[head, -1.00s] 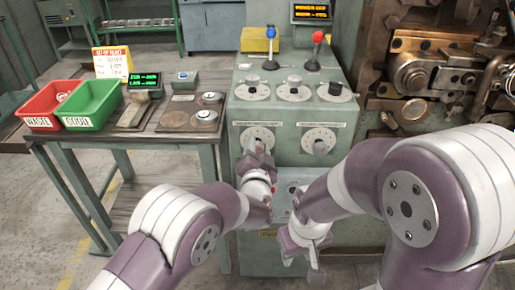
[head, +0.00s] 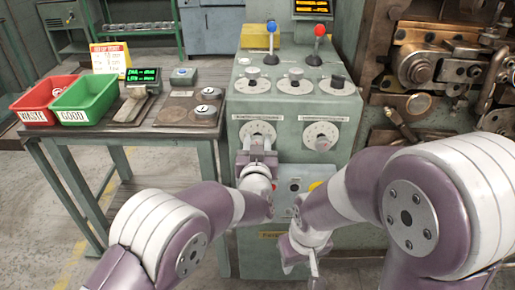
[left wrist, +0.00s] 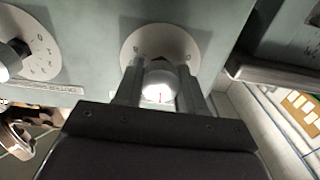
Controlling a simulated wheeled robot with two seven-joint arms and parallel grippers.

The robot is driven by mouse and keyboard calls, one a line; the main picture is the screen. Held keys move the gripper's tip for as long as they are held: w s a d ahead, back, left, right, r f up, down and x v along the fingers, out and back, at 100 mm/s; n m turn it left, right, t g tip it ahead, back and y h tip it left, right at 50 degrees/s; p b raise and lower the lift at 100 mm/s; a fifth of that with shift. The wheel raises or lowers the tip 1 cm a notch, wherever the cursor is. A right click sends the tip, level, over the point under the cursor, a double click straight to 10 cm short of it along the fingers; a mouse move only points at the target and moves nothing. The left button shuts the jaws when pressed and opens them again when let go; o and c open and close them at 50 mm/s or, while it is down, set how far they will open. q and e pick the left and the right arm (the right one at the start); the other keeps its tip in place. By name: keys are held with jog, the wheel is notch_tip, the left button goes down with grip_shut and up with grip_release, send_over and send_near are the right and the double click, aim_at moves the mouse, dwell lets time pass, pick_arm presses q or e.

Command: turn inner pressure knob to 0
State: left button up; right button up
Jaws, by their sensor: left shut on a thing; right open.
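Two white dials with grey knobs sit on the green cabinet's front, a left dial (head: 257,128) and a right dial (head: 320,135). Their labels are too small to read. My left gripper (head: 257,155) is at the left dial, shut on its knob. In the left wrist view this knob (left wrist: 160,84) is a pale, rounded piece with a small red mark, between the two fingers (left wrist: 158,92). The fingers hide part of the dial face (left wrist: 160,45). The right dial (left wrist: 28,45) shows at the left there. My right gripper (head: 302,258) is open and empty, low before the cabinet.
Several knobs and the blue-topped (head: 271,27) and red-topped (head: 319,30) levers are on the cabinet's top. A table at the left holds a red bin (head: 38,103), a green bin (head: 85,106) and a small display (head: 147,77). Machinery (head: 430,65) stands at the right.

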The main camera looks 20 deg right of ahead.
pick_arm(q)
jog(key=n+b, duration=0.1)
jog(key=n, duration=0.1)
jog(key=n+b, duration=0.3)
jog(key=shift+f+n, duration=0.25)
jog(key=shift+n, duration=0.05)
jog(key=n+b, duration=1)
jog(key=n, duration=0.1)
jog(key=shift+f+n+b, duration=0.1)
jog(key=shift+n+b, duration=0.2)
jog(key=n+b, duration=0.2)
jog(key=n, duration=0.1)
jog(key=shift+a, duration=0.1)
jog(key=shift+r+n+b, duration=0.2)
jog(key=shift+n+b, duration=0.55)
jog(key=shift+n, duration=0.05)
jog(key=o, duration=1.1)
jog(key=shift+c, duration=0.2)
